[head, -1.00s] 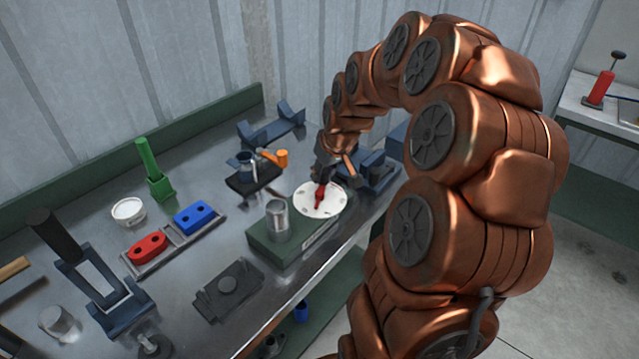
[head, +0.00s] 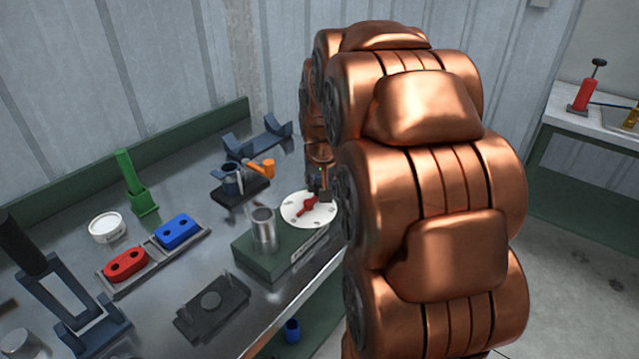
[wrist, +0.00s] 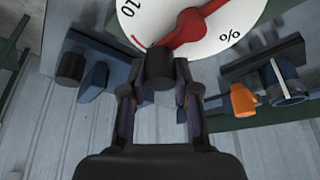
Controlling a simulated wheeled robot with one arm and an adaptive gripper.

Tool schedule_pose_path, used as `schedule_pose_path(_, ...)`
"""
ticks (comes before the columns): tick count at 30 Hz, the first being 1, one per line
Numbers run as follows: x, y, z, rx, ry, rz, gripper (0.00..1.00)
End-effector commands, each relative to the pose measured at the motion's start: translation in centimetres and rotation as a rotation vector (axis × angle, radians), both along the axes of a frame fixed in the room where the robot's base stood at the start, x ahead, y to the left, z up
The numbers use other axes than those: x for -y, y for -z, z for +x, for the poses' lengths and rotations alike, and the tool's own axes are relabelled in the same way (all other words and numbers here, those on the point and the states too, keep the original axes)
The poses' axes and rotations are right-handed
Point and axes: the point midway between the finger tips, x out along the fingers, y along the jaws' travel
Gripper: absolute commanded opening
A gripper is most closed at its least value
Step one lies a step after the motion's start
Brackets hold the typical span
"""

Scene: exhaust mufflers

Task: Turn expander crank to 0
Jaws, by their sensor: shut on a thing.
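The expander (head: 268,253) is a green block with a metal cylinder (head: 263,230) on top and a white dial (head: 295,203) beside it. A red crank (head: 306,206) lies across the dial; it also shows in the wrist view (wrist: 192,30). The crank's dark round knob (wrist: 158,64) sits between the fingers of my gripper (wrist: 160,82), which is shut on it. The dial's "10" and "%" marks are visible in the wrist view; a 0 mark is not. In the head view my gripper (head: 319,188) is at the dial's far right, partly hidden.
A dark vise-like fixture with an orange part (head: 262,168) stands behind the expander. Red (head: 126,264) and blue (head: 178,231) blocks sit in a rack to the left. A dark plate (head: 212,305) lies in front. My copper arm covers the right side.

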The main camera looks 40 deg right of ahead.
Motion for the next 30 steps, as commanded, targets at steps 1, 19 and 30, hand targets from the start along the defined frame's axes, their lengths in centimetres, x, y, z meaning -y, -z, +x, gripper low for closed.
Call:
schedule_pose_path(1, 0.0, 0.0, 0.0, 0.000, 0.001, 0.000, 0.00)
schedule_pose_path(19, 0.0, 0.0, 0.0, -0.002, -0.001, -0.001, 0.56)
schedule_pose_path(30, -0.2, -1.2, -0.4, 0.001, -0.001, -0.001, 0.56)
